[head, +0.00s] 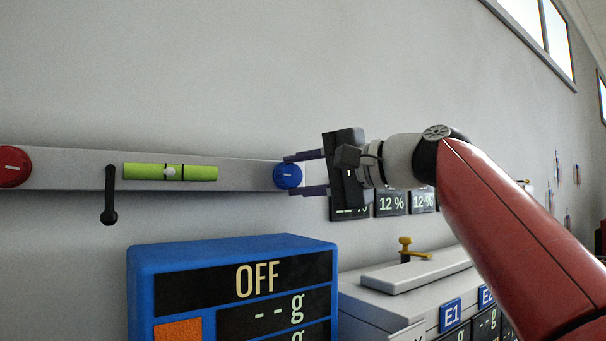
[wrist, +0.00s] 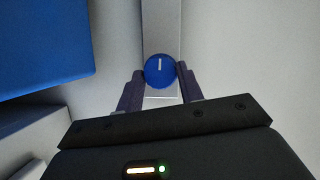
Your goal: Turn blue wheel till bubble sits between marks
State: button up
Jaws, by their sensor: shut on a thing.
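The blue wheel (head: 286,177) sits at the right end of a grey wall bar and has a white line on its face. My gripper (head: 292,174) has one finger above and one below it in the head view. In the wrist view, the fingers are shut on either side of the blue wheel (wrist: 159,76); its white line points nearly straight up. The green level vial (head: 200,173) is on the bar, with two dark marks near its middle. The pale bubble (head: 169,171) is at the left mark, seeming to overlap it; its exact edges are too small to tell.
A red wheel (head: 12,167) is at the bar's left end, and a black lever (head: 110,198) hangs left of the vial. A blue box reading OFF (head: 230,251) stands below. A grey machine (head: 385,295) and percentage displays (head: 391,203) are at right.

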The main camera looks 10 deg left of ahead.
jog(key=shift+n+h, duration=0.6)
jog(key=shift+n, duration=0.4)
jog(key=o, duration=1)
jog(key=shift+a, duration=0.1)
jog(key=v, duration=0.8)
jog(key=shift+b, duration=0.45)
jog(key=shift+s, duration=0.1)
